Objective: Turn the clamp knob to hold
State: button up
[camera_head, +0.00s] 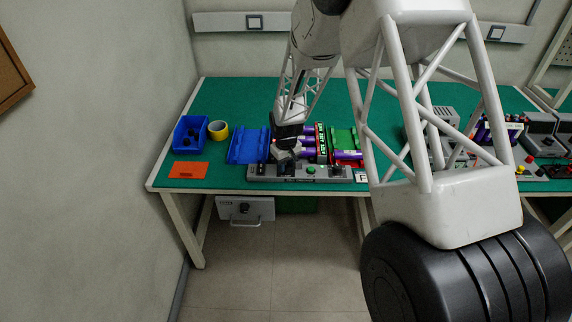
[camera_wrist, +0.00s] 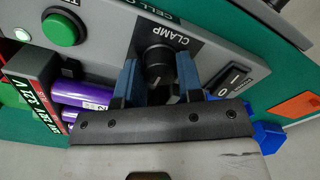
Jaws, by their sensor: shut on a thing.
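The clamp knob (camera_wrist: 158,64) is a black round knob on a grey control panel (camera_wrist: 112,40), beside the word CLAMP in the wrist view. My gripper (camera_wrist: 157,75) has its two blue-grey fingers on either side of the knob and is shut on it. In the head view my gripper (camera_head: 286,154) is at the grey panel (camera_head: 258,171) along the front of the green table. The knob is mostly hidden there. The knob's pointer and position marks cannot be read clearly.
A green button (camera_wrist: 60,29) and a rocker switch (camera_wrist: 232,78) flank the knob. Purple cells (camera_wrist: 82,93) lie close by. A blue tray (camera_head: 246,147), a green tray (camera_head: 343,139), a blue bin (camera_head: 190,133), yellow tape (camera_head: 218,130) and an orange card (camera_head: 188,170) are on the table.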

aim_at(286, 165)
jog(key=m, duration=0.4)
jog(key=shift+m, duration=0.4)
jog(key=m, duration=0.4)
jog(key=o, duration=0.9)
jog(key=shift+r, duration=3.9)
